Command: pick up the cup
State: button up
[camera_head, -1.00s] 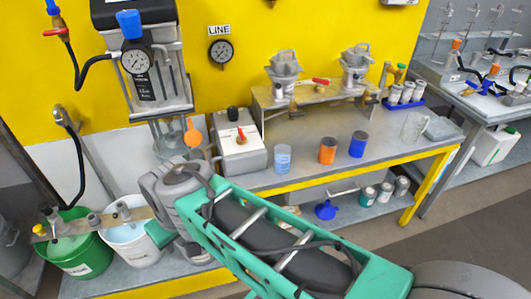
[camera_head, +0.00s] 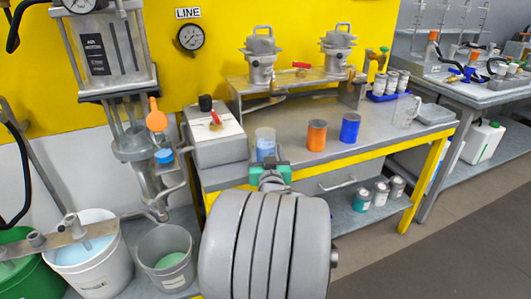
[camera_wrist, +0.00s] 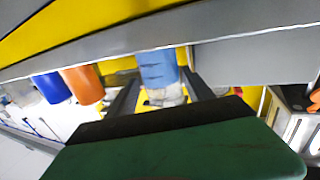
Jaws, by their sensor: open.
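A clear cup with light blue contents (camera_head: 265,146) stands upright near the front edge of the grey bench. My gripper (camera_head: 269,163) is just in front of it, partly hidden by my arm in the head view. In the wrist view, which shows the scene tipped over, the cup (camera_wrist: 158,66) appears between the two dark fingers of my open gripper (camera_wrist: 160,95). It is beyond the fingertips or just between them; I cannot tell which. No finger is visibly closed on it. An orange cup (camera_head: 316,136) and a blue cup (camera_head: 350,128) stand to its right.
A grey box with a red lever (camera_head: 216,136) stands left of the cup. A raised shelf with metal pumps (camera_head: 261,56) is behind. A glass jug (camera_head: 406,110) stands at the right end. Buckets (camera_head: 92,252) stand at lower left. The bench has a yellow front edge (camera_head: 370,151).

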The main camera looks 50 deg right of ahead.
jog(key=x, duration=0.4)
jog(key=shift+w+r, duration=0.1)
jog(key=shift+w, duration=0.05)
jog(key=shift+c, duration=0.4)
jog(key=c, duration=1.1)
jog(key=shift+r, duration=0.1)
